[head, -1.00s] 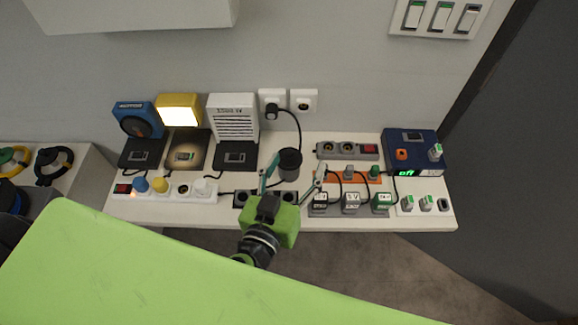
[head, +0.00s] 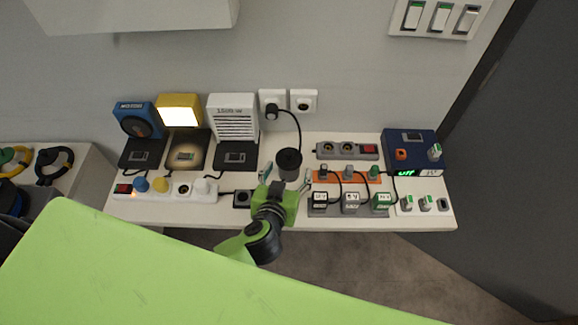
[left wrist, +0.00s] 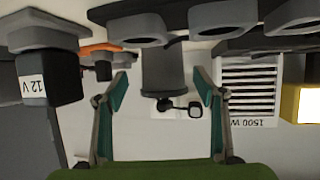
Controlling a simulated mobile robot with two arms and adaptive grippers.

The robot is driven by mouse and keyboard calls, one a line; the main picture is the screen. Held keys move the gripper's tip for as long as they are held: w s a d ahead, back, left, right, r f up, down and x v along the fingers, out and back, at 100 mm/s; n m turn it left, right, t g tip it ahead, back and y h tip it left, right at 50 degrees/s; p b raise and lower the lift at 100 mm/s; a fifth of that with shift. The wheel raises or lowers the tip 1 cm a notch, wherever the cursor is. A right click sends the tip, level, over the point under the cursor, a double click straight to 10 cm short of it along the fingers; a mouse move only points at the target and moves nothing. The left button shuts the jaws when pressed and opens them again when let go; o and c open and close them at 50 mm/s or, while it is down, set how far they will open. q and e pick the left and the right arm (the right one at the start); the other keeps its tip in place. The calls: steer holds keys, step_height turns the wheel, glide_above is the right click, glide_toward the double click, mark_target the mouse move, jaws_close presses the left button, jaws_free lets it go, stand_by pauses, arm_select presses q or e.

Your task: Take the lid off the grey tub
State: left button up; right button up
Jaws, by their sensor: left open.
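The grey tub (head: 288,170) is a dark upright cylinder on the white bench, behind a black socket strip. Its round dark top, the lid (head: 289,157), appears to be on it; the seam is too small to see in the head view. In the left wrist view the tub (left wrist: 163,68) appears inverted, with a slightly wider rim, the lid (left wrist: 163,92), at its lower end. My left gripper (head: 287,176) is open and empty. Its teal fingertips (left wrist: 161,78) show to the left and right of the tub, apart from it. My right gripper is not in view.
A black cable hangs from the wall plug (head: 272,112) behind the tub. A white heater box (head: 232,118) stands to the left. Labelled adapters (head: 351,202) and an orange strip (head: 330,176) are close on the right. A green panel (head: 150,270) fills the foreground.

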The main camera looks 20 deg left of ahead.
mark_target(289, 161)
arm_select(q)
steer(key=x, duration=0.4)
steer(key=shift+a, duration=0.2)
jaws_close()
steer(key=shift+r, duration=0.2)
steer(key=shift+r, duration=0.65)
steer(key=s+a+r, duration=0.7)
steer(key=s+r, duration=0.4)
steer(key=s, duration=0.1)
steer(key=shift+r, duration=0.2)
